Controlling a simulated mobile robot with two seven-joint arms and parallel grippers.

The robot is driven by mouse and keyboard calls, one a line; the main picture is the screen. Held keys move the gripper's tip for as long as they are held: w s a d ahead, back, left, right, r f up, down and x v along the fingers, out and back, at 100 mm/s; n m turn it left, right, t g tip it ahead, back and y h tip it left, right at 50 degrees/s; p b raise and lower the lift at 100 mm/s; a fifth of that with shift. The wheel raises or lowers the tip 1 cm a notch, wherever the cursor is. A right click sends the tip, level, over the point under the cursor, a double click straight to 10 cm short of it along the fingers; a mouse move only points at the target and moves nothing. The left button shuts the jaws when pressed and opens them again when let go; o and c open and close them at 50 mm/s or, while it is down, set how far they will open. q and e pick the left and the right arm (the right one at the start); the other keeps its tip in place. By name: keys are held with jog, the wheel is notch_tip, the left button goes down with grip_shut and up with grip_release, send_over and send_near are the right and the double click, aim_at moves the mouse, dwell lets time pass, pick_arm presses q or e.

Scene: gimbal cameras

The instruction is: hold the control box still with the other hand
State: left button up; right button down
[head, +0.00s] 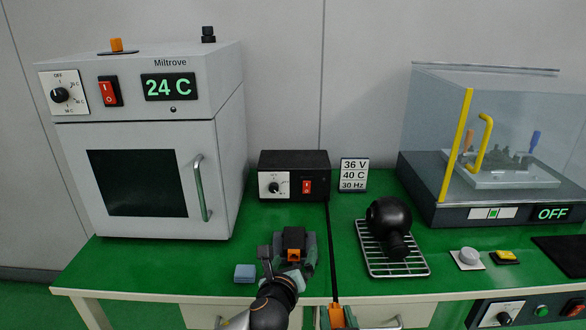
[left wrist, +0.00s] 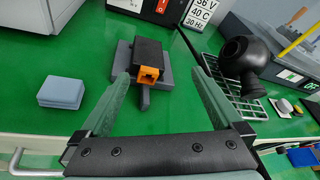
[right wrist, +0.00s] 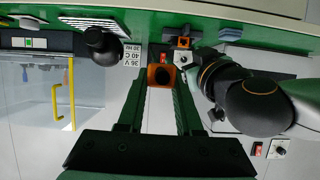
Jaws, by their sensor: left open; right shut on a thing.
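A small black box with an orange socket, apparently the control box (head: 294,238), sits in a grey holder on the green bench. It also shows in the left wrist view (left wrist: 148,54), upright and lying ahead between the fingers. My right gripper (right wrist: 160,92) is shut on an orange plug-like piece (right wrist: 160,76) with a dark round opening. In the head view this orange piece (head: 337,316) is at the bottom edge, at the bench front.
A blue-grey block (head: 245,272) lies left of the box. Behind stands a black unit with a dial (head: 295,175) and a sign (head: 354,174). A black ball-shaped device (head: 388,222) rests on a wire rack (head: 400,264) to the right. An oven (head: 150,150) stands left.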

aim_at(294, 240)
pick_arm(q)
jog(key=m+y, duration=0.1)
jog(key=m, duration=0.1)
jog(key=m+y, duration=0.1)
jog(key=shift+s+r+y, duration=0.25)
jog(key=shift+r+y, duration=0.05)
jog(key=shift+r, duration=0.1)
jog(key=shift+w, duration=0.1)
jog(key=shift+g, duration=0.3)
jog(key=shift+x, duration=5.8)
jog(key=shift+c, duration=0.4)
jog(key=c, duration=1.2)
jog(key=o, duration=1.3)
jog(key=shift+v, duration=5.85)
